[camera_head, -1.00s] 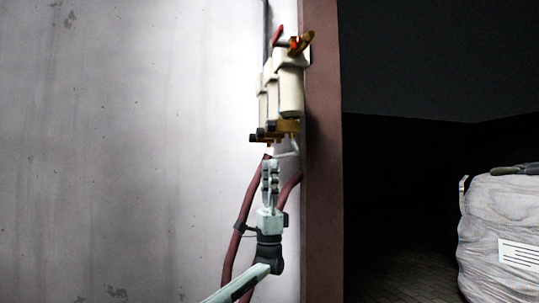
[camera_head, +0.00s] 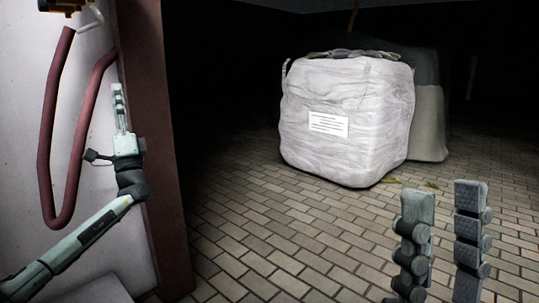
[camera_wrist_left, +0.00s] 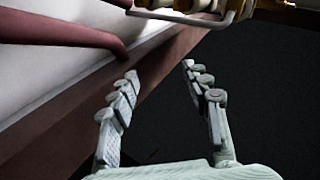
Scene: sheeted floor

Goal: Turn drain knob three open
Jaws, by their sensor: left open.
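The brass lower end of the filter assembly (camera_head: 62,5) with a pale bent pipe (camera_head: 92,18) shows at the top left corner of the head view; the rest is cut off. Brass fittings (camera_wrist_left: 180,14) and the pale pipe also show along the top of the left wrist view. I cannot tell which part is drain knob three. My left gripper (camera_head: 117,88) points up below the fittings, apart from them. In the wrist view its fingers (camera_wrist_left: 160,68) are spread and empty. My right gripper (camera_head: 443,190) is open and empty at the lower right.
A dark red hose (camera_head: 46,140) hangs in a loop on the pale wall, left of my left gripper. A brown post (camera_head: 148,130) stands just right of it. A wrapped white bag (camera_head: 345,120) stands on the brick floor (camera_head: 290,235), which is mostly clear.

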